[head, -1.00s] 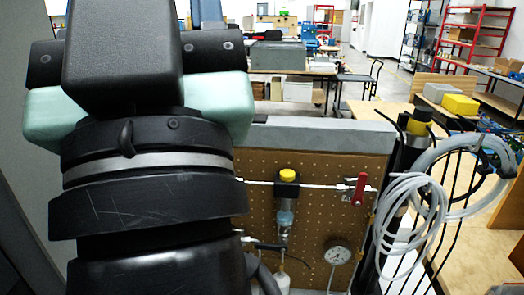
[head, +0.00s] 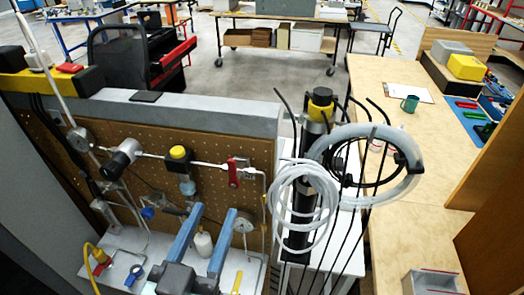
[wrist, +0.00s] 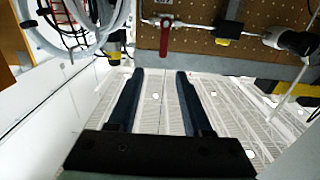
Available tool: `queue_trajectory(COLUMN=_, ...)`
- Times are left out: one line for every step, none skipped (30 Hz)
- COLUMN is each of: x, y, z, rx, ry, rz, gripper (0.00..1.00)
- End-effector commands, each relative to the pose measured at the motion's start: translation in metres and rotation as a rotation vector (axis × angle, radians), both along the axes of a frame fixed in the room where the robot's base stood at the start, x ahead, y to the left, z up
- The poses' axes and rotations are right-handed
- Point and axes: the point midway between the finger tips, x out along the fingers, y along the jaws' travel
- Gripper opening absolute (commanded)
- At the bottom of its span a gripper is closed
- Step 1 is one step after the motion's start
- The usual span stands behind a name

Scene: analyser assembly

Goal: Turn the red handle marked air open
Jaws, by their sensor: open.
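The red handle (head: 233,172) is on a valve in the thin metal pipe along the brown pegboard, right of a yellow-capped fitting (head: 179,154). It hangs down, across the pipe. In the wrist view the red handle (wrist: 164,38) lies just beyond and above the fingertips, roughly in line with the gap between them. No marking on it can be read. My gripper (head: 214,209) is open and empty, with its blue fingers pointing towards the board below the handle. In the wrist view my gripper (wrist: 158,73) shows a clear gap, and the fingers appear apart from the handle.
A round gauge (head: 243,224) hangs on the board just below the handle. Coiled clear tubing (head: 302,206) and a black cylinder stand to the right. A yellow hose (head: 95,255) is at lower left. The wooden bench (head: 400,235) on the right has bare room.

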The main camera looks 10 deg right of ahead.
Motion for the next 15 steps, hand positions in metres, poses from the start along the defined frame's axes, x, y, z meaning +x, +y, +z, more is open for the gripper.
queue_trajectory(x=0.004, y=-0.001, z=0.002, rx=-0.001, ry=-0.001, rz=-0.002, gripper=0.50)
queue_trajectory(x=0.007, y=-0.003, z=0.003, rx=-0.002, ry=-0.002, rz=-0.003, gripper=0.50)
queue_trajectory(x=0.013, y=-0.005, z=0.003, rx=-0.002, ry=-0.002, rz=-0.005, gripper=0.50)
queue_trajectory(x=0.017, y=-0.007, z=0.004, rx=-0.002, ry=-0.002, rz=-0.005, gripper=0.50)
queue_trajectory(x=0.022, y=-0.009, z=0.005, rx=-0.001, ry=-0.002, rz=-0.005, gripper=0.50)
queue_trajectory(x=0.030, y=-0.011, z=0.005, rx=-0.002, ry=-0.002, rz=-0.006, gripper=0.50)
queue_trajectory(x=0.036, y=-0.013, z=0.005, rx=-0.003, ry=-0.001, rz=-0.005, gripper=0.50)
queue_trajectory(x=0.042, y=-0.015, z=0.006, rx=-0.002, ry=-0.002, rz=-0.005, gripper=0.50)
queue_trajectory(x=0.050, y=-0.018, z=0.006, rx=-0.002, ry=-0.002, rz=-0.005, gripper=0.50)
queue_trajectory(x=0.056, y=-0.020, z=0.006, rx=-0.002, ry=-0.002, rz=-0.006, gripper=0.50)
queue_trajectory(x=0.061, y=-0.021, z=0.006, rx=-0.003, ry=-0.001, rz=-0.005, gripper=0.50)
queue_trajectory(x=0.069, y=-0.024, z=0.006, rx=-0.001, ry=-0.002, rz=-0.005, gripper=0.50)
queue_trajectory(x=0.074, y=-0.026, z=0.006, rx=0.001, ry=-0.001, rz=-0.005, gripper=0.50)
queue_trajectory(x=0.080, y=-0.027, z=0.005, rx=-0.001, ry=-0.002, rz=-0.004, gripper=0.50)
queue_trajectory(x=0.086, y=-0.029, z=0.005, rx=-0.002, ry=-0.002, rz=-0.004, gripper=0.50)
